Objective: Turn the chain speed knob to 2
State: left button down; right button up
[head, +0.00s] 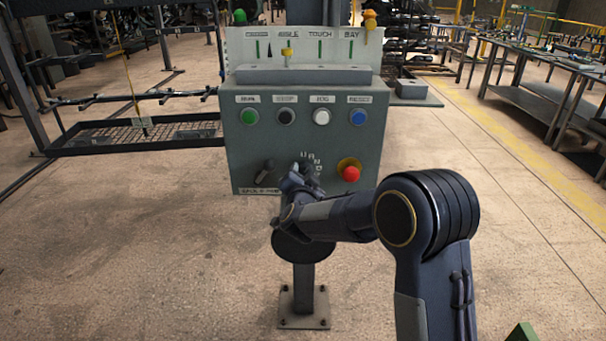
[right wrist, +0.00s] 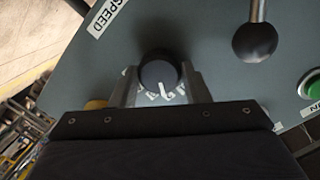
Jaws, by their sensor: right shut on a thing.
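The chain speed knob (right wrist: 158,72) is a round black dial with a white pointer line, on the face of a grey-green control box (head: 240,150). In the right wrist view its pointer points down toward my gripper. White scale marks show around it, but the digits are partly hidden. My right gripper (head: 294,176) is at the lower middle of the box and is shut on the knob, one finger on each side. In the head view the gripper hides most of the knob. My left gripper is not in view.
A black ball-ended lever (right wrist: 256,40) stands beside the knob. A red emergency stop (head: 351,174) sits to its right in the head view. A row of green (head: 249,116), black (head: 286,116), white (head: 322,117) and blue (head: 358,118) buttons is above.

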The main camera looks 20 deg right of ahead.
jog(key=shift+f, duration=0.15)
jog(key=o, duration=1)
jog(key=shift+c, duration=0.2)
jog(key=b+v, duration=0.1)
jog(key=v, duration=0.7)
jog(key=shift+w, duration=0.1)
